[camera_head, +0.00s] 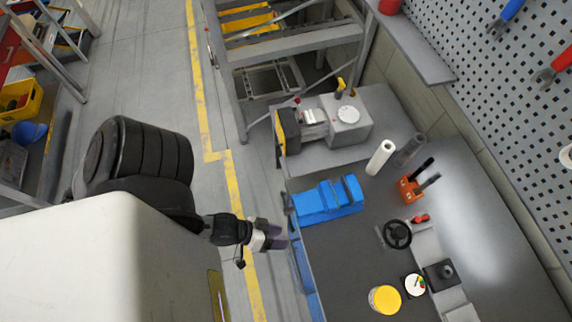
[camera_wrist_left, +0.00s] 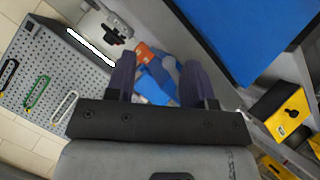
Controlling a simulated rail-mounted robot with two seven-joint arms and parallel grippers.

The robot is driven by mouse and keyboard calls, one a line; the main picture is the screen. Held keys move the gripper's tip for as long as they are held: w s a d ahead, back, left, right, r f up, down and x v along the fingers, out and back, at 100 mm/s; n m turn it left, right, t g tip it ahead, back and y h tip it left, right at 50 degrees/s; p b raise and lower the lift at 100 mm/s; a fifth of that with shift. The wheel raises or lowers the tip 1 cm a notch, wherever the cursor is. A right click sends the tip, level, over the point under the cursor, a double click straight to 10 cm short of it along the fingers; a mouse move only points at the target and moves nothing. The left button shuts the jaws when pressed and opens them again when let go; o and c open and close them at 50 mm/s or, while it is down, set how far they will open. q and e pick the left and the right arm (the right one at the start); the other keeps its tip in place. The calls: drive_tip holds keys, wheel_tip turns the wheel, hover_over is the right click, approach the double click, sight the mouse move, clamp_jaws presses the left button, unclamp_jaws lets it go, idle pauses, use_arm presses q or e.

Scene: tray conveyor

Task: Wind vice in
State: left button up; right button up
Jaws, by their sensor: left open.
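The blue vice (camera_head: 328,200) sits on the dark grey workbench (camera_head: 345,250) near its left edge. A dark handle end shows at the vice's left end, but its details are too small to tell. My left gripper (camera_head: 278,236) is open and empty, just off the bench's left edge, left of and below the vice in the head view, apart from it. In the left wrist view its two dark fingers (camera_wrist_left: 160,80) stand apart, with a blue object beyond them that I cannot surely identify. My right gripper is in neither view.
A white and grey machine (camera_head: 345,115) stands behind the vice. A white cylinder (camera_head: 380,157), an orange tool holder (camera_head: 410,190), a black handwheel (camera_head: 397,234) and a yellow round container (camera_head: 384,299) stand on the bench. Open floor lies left of the bench.

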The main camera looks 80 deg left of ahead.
sight(286, 211)
use_arm(q)
drive_tip(key=s+a+n+t+y+b, duration=0.2)
drive_tip(key=s+a+n+t+y, duration=0.2)
drive_tip(key=s+a+n+t, duration=0.4)
drive_tip(key=shift+m+g, duration=0.3)
drive_tip(key=shift+g, duration=0.4)
drive_tip(key=w, duration=0.4)
drive_tip(key=w+d+p, duration=0.1)
drive_tip(key=w, duration=0.7)
drive_tip(key=shift+w+d+p, duration=0.15)
drive_tip(key=shift+w+p, duration=0.15)
drive_tip(key=shift+c, duration=0.3)
